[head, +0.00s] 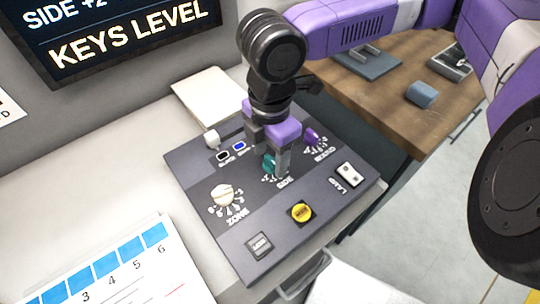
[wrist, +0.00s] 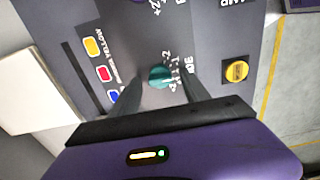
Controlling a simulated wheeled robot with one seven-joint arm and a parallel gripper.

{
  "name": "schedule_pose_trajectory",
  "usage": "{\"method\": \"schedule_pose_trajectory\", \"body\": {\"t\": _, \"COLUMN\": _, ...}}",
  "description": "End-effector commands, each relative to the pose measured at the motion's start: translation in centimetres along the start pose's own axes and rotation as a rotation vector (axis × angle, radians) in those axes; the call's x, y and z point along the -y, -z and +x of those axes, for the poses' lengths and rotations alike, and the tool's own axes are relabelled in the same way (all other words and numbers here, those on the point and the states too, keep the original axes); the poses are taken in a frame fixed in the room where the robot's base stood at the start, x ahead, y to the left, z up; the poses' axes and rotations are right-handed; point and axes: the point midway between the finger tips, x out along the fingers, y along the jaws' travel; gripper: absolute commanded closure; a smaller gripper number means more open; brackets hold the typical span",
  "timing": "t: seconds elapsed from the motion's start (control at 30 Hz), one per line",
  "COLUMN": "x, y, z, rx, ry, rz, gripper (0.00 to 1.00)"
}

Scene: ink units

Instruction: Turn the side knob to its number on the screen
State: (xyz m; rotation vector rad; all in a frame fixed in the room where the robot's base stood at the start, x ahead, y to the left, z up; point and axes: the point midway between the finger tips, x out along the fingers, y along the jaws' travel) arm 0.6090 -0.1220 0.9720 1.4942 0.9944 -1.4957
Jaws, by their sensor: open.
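The screen (head: 130,35) at the upper left shows "SIDE +2" above "KEYS LEVEL", with its top cut off. The side knob (head: 269,163) is teal and sits on the dark control panel (head: 190,170), beside the label "SIDE". In the wrist view the same knob (wrist: 160,77) lies between my fingers, with small scale numbers to its right. My gripper (head: 268,157) is over the panel, pointing down, its fingers open on either side of the knob. I cannot tell whether either finger touches it. In the head view a finger partly hides the knob and its scale.
A cream zone knob (head: 223,195), a purple knob (head: 312,136), a yellow button (head: 301,212), a grey button (head: 259,245) and a white lamp switch (head: 349,174) surround the side knob. A wooden table (head: 390,110) stands at the right. A numbered chart (head: 130,270) lies at the lower left.

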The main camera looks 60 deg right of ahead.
Motion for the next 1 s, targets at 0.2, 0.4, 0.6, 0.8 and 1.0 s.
{"method": "schedule_pose_trajectory", "body": {"t": 0.2, "x": 0.02, "y": 0.03, "z": 0.69, "rx": -0.001, "ry": 0.0, "rz": 0.0, "gripper": 0.46}}
{"method": "schedule_pose_trajectory", "body": {"t": 0.4, "x": 0.02, "y": 0.03, "z": 0.67, "rx": -0.001, "ry": 0.0, "rz": 0.0, "gripper": 0.54}}
{"method": "schedule_pose_trajectory", "body": {"t": 0.6, "x": 0.02, "y": 0.02, "z": 0.66, "rx": -0.001, "ry": 0.0, "rz": 0.0, "gripper": 0.93}}
{"method": "schedule_pose_trajectory", "body": {"t": 0.8, "x": 0.03, "y": 0.02, "z": 0.64, "rx": -0.001, "ry": 0.0, "rz": 0.003, "gripper": 1.0}}
{"method": "schedule_pose_trajectory", "body": {"t": 1.0, "x": 0.04, "y": 0.02, "z": 0.56, "rx": -0.002, "ry": 0.001, "rz": 0.046, "gripper": 1.0}}
